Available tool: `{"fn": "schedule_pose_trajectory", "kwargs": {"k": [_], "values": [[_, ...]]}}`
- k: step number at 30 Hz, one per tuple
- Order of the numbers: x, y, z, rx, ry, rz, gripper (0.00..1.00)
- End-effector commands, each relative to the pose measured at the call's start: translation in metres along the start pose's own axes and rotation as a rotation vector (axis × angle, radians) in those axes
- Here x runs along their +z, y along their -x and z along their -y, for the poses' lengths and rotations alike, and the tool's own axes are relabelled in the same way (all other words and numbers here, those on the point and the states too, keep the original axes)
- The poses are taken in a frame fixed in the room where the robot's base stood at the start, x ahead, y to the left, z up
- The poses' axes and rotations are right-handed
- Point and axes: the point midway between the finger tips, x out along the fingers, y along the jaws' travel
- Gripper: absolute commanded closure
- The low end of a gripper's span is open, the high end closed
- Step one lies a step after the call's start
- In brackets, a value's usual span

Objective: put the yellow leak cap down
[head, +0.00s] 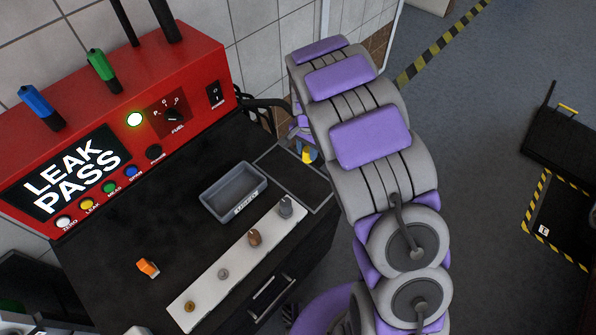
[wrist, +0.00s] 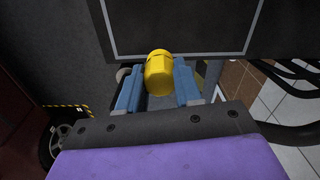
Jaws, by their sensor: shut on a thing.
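The yellow leak cap (wrist: 159,77) sits between the two blue fingers of my gripper (wrist: 160,88) in the wrist view. My gripper is shut on it. In the head view the cap (head: 309,156) shows as a small yellow patch below my purple gripper (head: 303,140), partly hidden by my arm. It is over or beside the back right part of the black bench, by a grey-outlined square (head: 322,206). In the wrist view the outline (wrist: 225,54) lies just beyond the cap. I cannot tell the cap's height above the bench.
A grey labelled tray (head: 209,204) stands left of the outlined square. A white strip (head: 240,264) with several small fittings lies along the front. An orange piece (head: 148,267) is at left.

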Motion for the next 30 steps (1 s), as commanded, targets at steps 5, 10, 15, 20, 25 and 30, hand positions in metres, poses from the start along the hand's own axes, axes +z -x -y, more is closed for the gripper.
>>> {"fn": "schedule_pose_trajectory", "kwargs": {"k": [5,10,15,20,25,30], "values": [[0.007,-0.015,0.011,-0.003,-0.117,0.006,1.0],[0.007,-0.033,0.01,-0.007,-0.143,0.012,1.0],[0.006,-0.064,0.008,-0.006,-0.141,0.016,1.0],[0.008,-0.083,0.011,-0.006,-0.141,0.011,1.0],[0.009,-0.1,0.013,-0.004,-0.14,0.011,1.0],[0.009,-0.119,0.012,-0.005,-0.14,0.012,1.0]]}}
